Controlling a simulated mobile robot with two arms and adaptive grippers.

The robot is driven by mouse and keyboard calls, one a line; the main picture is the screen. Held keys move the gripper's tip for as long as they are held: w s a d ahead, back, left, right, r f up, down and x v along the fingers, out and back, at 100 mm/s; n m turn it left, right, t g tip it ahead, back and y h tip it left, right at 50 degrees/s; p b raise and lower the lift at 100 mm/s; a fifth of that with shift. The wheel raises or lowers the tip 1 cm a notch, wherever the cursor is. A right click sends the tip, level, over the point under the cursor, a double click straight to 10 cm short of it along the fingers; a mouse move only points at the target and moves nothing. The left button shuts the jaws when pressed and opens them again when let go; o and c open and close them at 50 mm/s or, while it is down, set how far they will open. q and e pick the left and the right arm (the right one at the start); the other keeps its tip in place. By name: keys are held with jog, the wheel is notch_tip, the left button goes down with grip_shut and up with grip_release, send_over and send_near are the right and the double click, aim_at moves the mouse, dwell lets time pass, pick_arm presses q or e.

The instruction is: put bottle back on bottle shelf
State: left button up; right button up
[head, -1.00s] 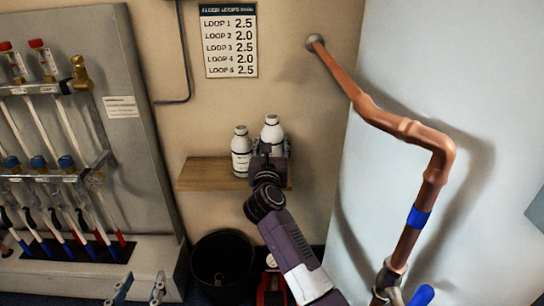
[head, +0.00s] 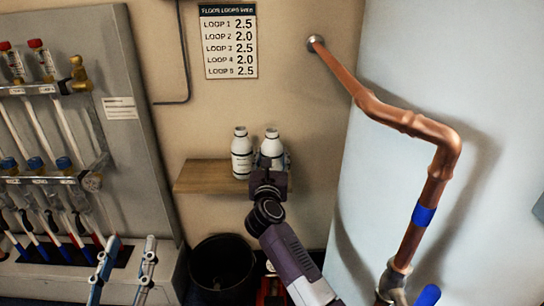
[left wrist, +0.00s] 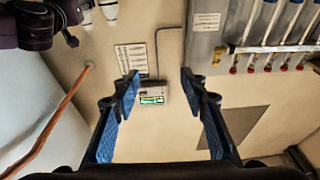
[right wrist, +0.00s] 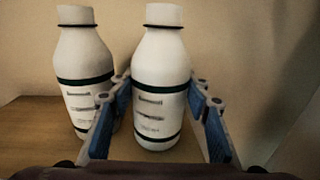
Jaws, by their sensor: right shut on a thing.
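Two white bottles with dark bands stand side by side at the wooden bottle shelf (head: 205,176). My right gripper (right wrist: 158,98) is shut on the right bottle (right wrist: 161,60), with one blue finger on each side of it. This bottle is upright at the shelf, and its lower part is hidden behind my gripper in the head view (head: 272,147). I cannot tell if its base touches the wood. The other bottle (head: 241,153) stands on the shelf just left of it, also in the right wrist view (right wrist: 85,65). My left gripper (left wrist: 159,80) is open and empty, low at the left in the head view (head: 125,250).
A black bin (head: 222,262) stands below the shelf. A grey manifold panel (head: 135,150) with pipes is at left. A copper pipe (head: 440,150) bends in front of the pale cylinder at right. A loop chart (head: 229,40) hangs above.

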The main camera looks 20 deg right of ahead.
jog(key=shift+f, duration=0.1)
jog(key=o, duration=1.3)
